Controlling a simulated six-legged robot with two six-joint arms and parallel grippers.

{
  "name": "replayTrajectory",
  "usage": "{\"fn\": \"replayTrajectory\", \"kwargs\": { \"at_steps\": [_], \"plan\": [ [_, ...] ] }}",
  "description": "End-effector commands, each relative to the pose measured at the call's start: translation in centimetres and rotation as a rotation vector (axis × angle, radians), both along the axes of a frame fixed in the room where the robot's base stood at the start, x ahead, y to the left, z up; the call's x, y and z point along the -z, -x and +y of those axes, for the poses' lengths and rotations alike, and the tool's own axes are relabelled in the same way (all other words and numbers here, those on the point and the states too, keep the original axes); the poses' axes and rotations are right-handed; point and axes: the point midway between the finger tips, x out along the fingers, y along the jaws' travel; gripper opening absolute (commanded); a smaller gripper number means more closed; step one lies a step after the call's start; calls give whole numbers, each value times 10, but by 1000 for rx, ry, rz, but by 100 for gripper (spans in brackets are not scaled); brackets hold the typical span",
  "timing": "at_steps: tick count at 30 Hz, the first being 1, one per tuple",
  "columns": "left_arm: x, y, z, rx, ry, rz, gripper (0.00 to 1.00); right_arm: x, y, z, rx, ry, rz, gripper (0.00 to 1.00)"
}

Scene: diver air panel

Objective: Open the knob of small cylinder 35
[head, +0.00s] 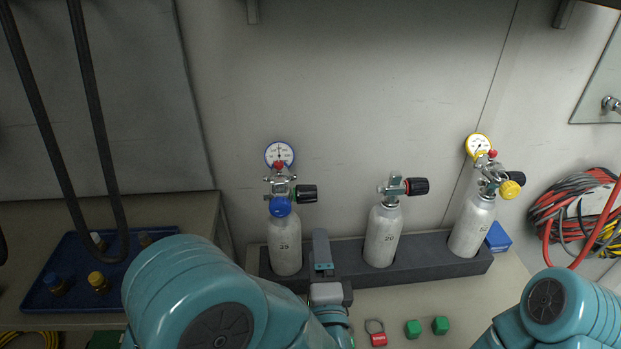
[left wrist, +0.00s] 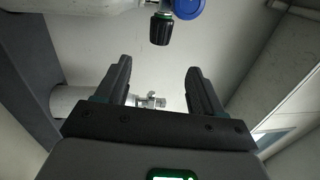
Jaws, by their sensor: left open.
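Small cylinder 35 (head: 285,246) is the leftmost grey-white bottle; its small label is hard to read. It stands upright in the dark rack and carries a gauge with a blue rim (head: 279,155) and a blue cap (head: 280,206). Its black knob (head: 306,194) points right. In the left wrist view the black knob (left wrist: 161,30) is beyond and between the fingertips, apart from them, beside the blue cap (left wrist: 188,8). My left gripper (head: 321,240) is open and empty, low between this bottle and the middle one; it also shows in the left wrist view (left wrist: 158,72). My right gripper is out of view.
The middle cylinder (head: 382,236) and the right cylinder (head: 473,226) with a yellow gauge share the rack (head: 425,265). A red padlock (head: 378,339) and green blocks (head: 413,329) lie in front. A blue tray (head: 70,300) is left; hoses (head: 575,215) hang right.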

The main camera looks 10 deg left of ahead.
Motion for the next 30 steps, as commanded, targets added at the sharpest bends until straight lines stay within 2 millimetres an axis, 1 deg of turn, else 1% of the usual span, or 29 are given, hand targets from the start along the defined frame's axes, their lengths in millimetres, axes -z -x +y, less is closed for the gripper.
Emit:
{"fn": "replayTrajectory", "kwargs": {
  "at_steps": [2,5,15,18,21,25,30],
  "plan": [
    [-3,-6,0,-1,3,-2,68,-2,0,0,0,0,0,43],
    [-5,-23,3,-2,3,-3,68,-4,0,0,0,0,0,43],
    [-16,-102,19,0,2,-2,68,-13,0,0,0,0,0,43],
    [-18,-123,23,1,1,-2,68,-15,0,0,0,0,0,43],
    [-20,-140,26,3,1,-2,68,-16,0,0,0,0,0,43],
    [-21,-153,30,3,1,0,68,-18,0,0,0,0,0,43],
    [-22,-159,30,5,-1,-1,68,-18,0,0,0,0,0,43]
  ]
}}
